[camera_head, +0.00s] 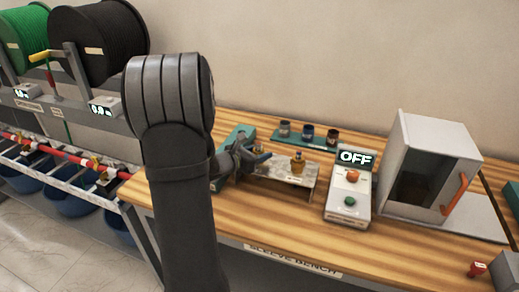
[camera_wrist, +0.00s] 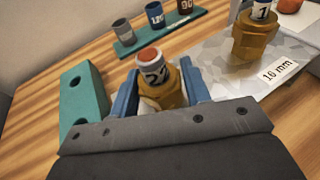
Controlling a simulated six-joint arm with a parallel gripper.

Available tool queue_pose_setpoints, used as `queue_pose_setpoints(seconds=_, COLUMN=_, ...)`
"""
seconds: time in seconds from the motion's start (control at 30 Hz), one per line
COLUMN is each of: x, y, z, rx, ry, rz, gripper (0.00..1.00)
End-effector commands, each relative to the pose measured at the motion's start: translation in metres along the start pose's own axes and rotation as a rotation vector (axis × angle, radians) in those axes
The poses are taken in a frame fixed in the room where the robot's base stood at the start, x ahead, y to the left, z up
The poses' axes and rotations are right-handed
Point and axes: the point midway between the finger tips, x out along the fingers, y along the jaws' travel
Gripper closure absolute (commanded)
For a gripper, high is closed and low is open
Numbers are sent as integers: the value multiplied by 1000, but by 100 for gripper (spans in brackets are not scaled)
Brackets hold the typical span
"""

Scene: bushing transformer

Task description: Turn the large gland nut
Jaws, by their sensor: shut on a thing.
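A brass gland nut (camera_wrist: 172,97) with a white numbered collar and an orange-red top stands between the two blue fingers of my gripper (camera_wrist: 158,88). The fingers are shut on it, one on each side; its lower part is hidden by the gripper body. A second brass gland (camera_wrist: 254,38) with a collar marked 1 stands to the right on a pale plate, apart from my gripper. In the head view my gripper (camera_head: 260,158) is at the left end of the plate, and the second gland (camera_head: 298,164) stands right of it. My arm hides part of the bench there.
A teal block with holes (camera_wrist: 82,100) lies left of my gripper. A teal rack (camera_head: 304,140) with several cups is behind. A control box reading OFF (camera_head: 349,188) and a white cabinet with an orange handle (camera_head: 432,165) stand right.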

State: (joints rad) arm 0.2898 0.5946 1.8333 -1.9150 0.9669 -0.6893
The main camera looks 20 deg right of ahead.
Motion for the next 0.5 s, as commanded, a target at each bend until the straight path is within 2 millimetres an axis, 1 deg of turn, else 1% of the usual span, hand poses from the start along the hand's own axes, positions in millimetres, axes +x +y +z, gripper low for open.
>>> queue_pose_setpoints(seconds=0.17, x=0, y=0, z=0, rx=-1, ry=0, rz=5, gripper=79)
queue_pose_setpoints(seconds=0.37, x=0, y=-1, z=1, rx=-20, ry=-1, rz=75, gripper=79)
queue_pose_setpoints(seconds=0.5, x=0, y=0, z=0, rx=-21, ry=0, rz=83, gripper=79)
